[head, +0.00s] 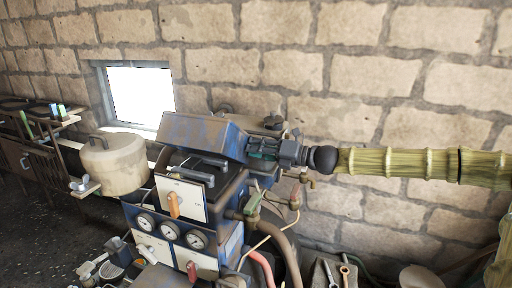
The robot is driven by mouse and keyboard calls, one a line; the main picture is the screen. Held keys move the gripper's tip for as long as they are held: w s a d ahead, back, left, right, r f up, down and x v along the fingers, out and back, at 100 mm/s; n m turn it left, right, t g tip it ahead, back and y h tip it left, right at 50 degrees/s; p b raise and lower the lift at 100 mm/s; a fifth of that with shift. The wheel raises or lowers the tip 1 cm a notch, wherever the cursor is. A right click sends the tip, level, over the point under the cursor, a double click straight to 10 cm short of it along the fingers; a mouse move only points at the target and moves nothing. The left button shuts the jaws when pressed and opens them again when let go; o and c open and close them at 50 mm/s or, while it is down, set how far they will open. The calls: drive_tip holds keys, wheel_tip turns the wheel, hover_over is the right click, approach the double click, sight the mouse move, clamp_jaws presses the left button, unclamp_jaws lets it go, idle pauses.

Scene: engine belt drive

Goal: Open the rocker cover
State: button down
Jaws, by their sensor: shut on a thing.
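The rocker cover (200,132) is a worn blue metal box on top of the engine, in the middle of the head view. It sits tilted, with a dark gap and engine parts showing under its front edge. My gripper (262,148) reaches in from the right and is shut at the cover's right end. The exact part between the fingers is too small to make out. The engine block (228,200) below is blue and carries a pale panel with an orange handle (174,204).
Several round gauges (171,230) are on the engine's front. Pipes and hoses (285,240) run down its right side. A beige tank (116,165) stands at left, before a bright window (139,97). A stone wall (370,60) closes off the back. Tools (333,272) lie at lower right.

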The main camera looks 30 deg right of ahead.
drive_tip(key=c, duration=1.2)
unclamp_jaws()
drive_tip(key=shift+c, duration=0.2)
